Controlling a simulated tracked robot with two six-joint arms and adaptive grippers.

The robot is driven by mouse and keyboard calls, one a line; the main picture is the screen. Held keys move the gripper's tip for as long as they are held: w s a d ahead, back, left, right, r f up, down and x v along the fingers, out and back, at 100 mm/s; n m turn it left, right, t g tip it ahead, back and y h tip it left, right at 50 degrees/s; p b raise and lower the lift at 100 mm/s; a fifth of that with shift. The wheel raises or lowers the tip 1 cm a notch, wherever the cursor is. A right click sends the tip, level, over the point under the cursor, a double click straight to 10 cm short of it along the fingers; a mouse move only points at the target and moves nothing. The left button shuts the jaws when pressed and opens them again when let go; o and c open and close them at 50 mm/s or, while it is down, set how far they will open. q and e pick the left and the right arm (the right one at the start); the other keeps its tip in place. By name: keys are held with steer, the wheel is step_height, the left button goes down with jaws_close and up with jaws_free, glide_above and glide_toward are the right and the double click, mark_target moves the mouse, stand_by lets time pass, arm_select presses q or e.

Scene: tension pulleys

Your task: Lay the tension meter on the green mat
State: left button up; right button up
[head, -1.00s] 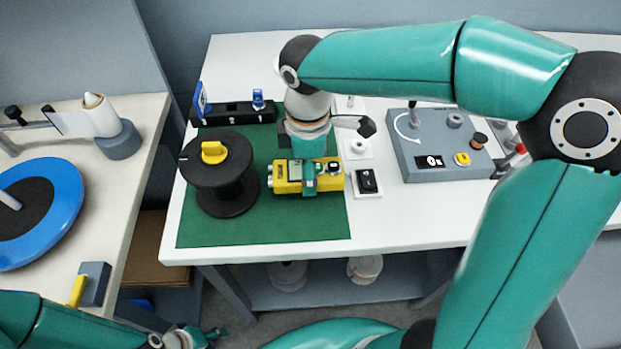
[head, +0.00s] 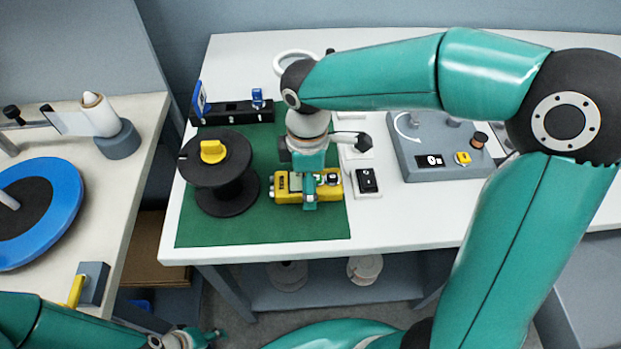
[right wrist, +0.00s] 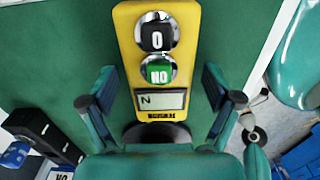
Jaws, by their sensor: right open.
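The yellow tension meter (head: 287,188) lies flat on the green mat (head: 215,230), near the mat's right edge. In the right wrist view the meter (right wrist: 158,75) shows a dark "0" button, a green button and a small display. My right gripper (head: 310,192) is over the meter. In the right wrist view the fingers of my right gripper (right wrist: 160,98) stand open on either side of the meter, with green mat visible between them and its body. My left gripper (head: 207,337) is at the bottom edge, away from the mat; its jaw state is unclear.
A black spool (head: 228,187) with a yellow knob stands on the mat, left of the meter. A black bar fixture (head: 228,113) lies behind. A black switch (head: 367,181) sits just right of the mat, and a grey control box (head: 425,150) farther right. The mat's front strip is clear.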

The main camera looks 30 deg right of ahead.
steer(key=shift+r, duration=0.15)
step_height(320, 180, up, 12)
steer(key=p, duration=0.1)
stand_by(0.4)
stand_by(0.4)
